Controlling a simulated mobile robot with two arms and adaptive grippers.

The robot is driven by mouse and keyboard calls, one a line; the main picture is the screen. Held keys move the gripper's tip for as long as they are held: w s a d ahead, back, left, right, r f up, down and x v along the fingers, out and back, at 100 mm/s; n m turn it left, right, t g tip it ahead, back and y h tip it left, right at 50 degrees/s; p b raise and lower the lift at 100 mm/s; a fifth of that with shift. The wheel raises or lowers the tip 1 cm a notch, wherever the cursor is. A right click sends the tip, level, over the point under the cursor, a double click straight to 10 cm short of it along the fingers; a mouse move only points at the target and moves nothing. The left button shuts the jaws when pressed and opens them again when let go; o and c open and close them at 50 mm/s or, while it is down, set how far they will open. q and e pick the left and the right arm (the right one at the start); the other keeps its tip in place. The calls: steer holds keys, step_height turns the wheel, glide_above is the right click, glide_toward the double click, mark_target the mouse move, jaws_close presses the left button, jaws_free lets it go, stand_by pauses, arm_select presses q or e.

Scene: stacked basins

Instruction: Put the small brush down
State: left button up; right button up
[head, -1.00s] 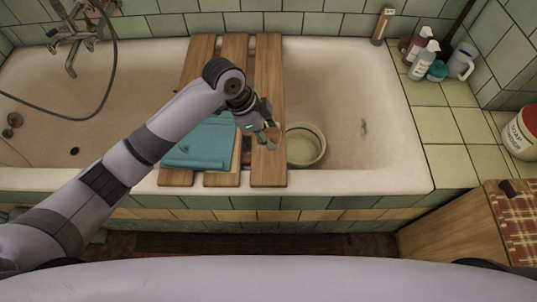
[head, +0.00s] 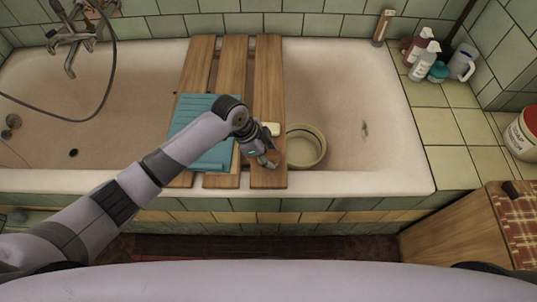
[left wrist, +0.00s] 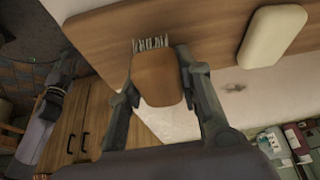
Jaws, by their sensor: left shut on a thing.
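The small brush (left wrist: 157,78) has a brown wooden back and pale bristles that show at its far end in the left wrist view. My left gripper (left wrist: 160,75) is shut on it, with one finger on each side. In the head view my left gripper (head: 266,160) is over the near part of the right plank (head: 268,80) of the wooden rack across the bathtub. The brush is mostly hidden there. The bristles appear close to the plank; I cannot tell whether they touch it.
A cream block (head: 271,129), like soap, lies on the same plank, also in the left wrist view (left wrist: 273,36). A folded teal cloth (head: 203,125) lies on the left planks. A round basin (head: 305,146) stands in the tub, right of the rack. Bottles (head: 424,60) stand on the tiled ledge.

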arm_select(q)
steer(key=shift+f, duration=0.25)
steer(key=o, duration=1.2)
steer(key=shift+r, duration=0.1)
steer(key=shift+r, duration=0.2)
steer(key=p+v, duration=0.1)
steer(key=v, duration=1.1)
